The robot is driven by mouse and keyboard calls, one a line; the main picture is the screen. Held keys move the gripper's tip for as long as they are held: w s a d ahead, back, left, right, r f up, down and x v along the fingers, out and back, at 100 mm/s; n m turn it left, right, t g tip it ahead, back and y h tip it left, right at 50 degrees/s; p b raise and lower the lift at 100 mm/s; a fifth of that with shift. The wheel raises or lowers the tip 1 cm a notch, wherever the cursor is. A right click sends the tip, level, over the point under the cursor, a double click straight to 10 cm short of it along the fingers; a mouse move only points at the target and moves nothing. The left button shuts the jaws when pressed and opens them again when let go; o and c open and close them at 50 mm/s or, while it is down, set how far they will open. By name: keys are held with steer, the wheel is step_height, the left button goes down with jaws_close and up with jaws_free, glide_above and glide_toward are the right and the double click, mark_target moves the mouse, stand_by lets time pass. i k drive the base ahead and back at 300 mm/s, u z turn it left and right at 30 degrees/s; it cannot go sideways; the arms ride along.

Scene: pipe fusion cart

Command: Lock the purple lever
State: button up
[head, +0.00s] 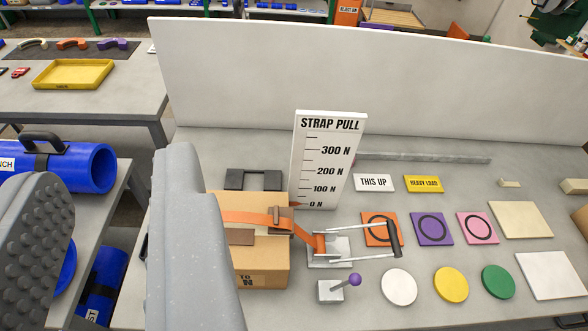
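The purple lever (355,280) is a short rod with a purple ball knob on a small grey block (330,291), near the front of the bench. The rod leans up and to the right from the block. I cannot tell from this view whether it is locked. My gripper (112,175) is at the left of the picture. Its two grey fingers are wide apart with nothing between them. It is well to the left of the lever and not touching it.
Between gripper and lever stands a cardboard box (262,270) with an orange strap (250,217). A ratchet with a black handle (395,238) lies behind the lever. The strap pull gauge (325,160) points near 0 N. Coloured discs, including a white one (399,287), lie right.

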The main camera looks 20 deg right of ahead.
mark_target(355, 278)
steer(key=k, duration=1.15)
steer(key=z, duration=0.35)
steer(key=i, duration=0.5)
steer(key=z, duration=0.25)
